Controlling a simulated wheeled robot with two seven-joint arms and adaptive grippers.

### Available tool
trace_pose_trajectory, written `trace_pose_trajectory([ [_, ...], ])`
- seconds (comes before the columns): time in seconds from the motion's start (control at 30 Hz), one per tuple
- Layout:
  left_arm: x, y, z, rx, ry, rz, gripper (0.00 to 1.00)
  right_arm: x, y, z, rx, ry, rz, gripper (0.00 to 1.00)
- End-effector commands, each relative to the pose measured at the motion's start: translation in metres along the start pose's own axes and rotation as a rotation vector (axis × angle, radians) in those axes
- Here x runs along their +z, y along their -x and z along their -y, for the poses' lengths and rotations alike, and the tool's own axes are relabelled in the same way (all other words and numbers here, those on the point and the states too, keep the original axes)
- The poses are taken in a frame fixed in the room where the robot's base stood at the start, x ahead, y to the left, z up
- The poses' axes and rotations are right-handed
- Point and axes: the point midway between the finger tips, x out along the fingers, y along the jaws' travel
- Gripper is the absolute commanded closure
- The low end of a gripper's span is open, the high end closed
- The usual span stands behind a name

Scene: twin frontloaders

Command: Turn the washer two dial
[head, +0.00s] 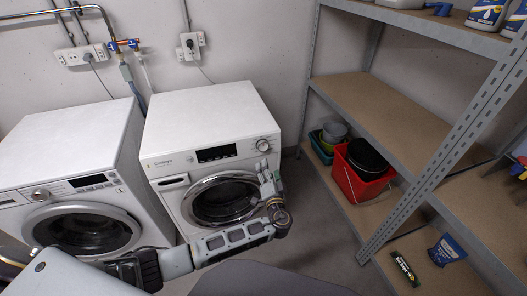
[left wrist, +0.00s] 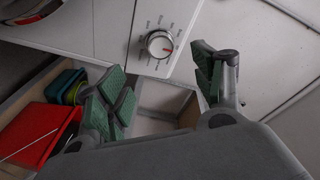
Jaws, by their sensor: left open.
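Two white front-loading washers stand side by side in the head view, the left washer (head: 70,150) and the right washer (head: 200,115). The right washer has a round silver dial (head: 263,145) at the right end of its panel, beside a dark display. The left washer has its own dial (head: 40,194) at the left of its panel. My left gripper (head: 268,170) is just below the right washer's dial. In the left wrist view, the left gripper (left wrist: 160,68) is open and empty, its green-padded fingers apart, with the dial (left wrist: 159,44) just beyond the gap. My right gripper is not in view.
A metal shelf rack (head: 385,85) stands at the right, with a red bucket (head: 358,182) and several containers on it. Floor between the right washer and the rack is clear. Pipes and sockets run along the back wall.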

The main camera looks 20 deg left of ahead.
Motion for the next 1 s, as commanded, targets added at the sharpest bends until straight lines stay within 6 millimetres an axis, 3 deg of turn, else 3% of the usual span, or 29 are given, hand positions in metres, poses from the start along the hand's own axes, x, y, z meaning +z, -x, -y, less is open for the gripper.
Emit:
trace_pose_trajectory([
  [1.0,0.0,-0.112,0.0,0.0,0.0,-0.001,0.33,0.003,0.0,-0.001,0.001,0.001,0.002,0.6],
])
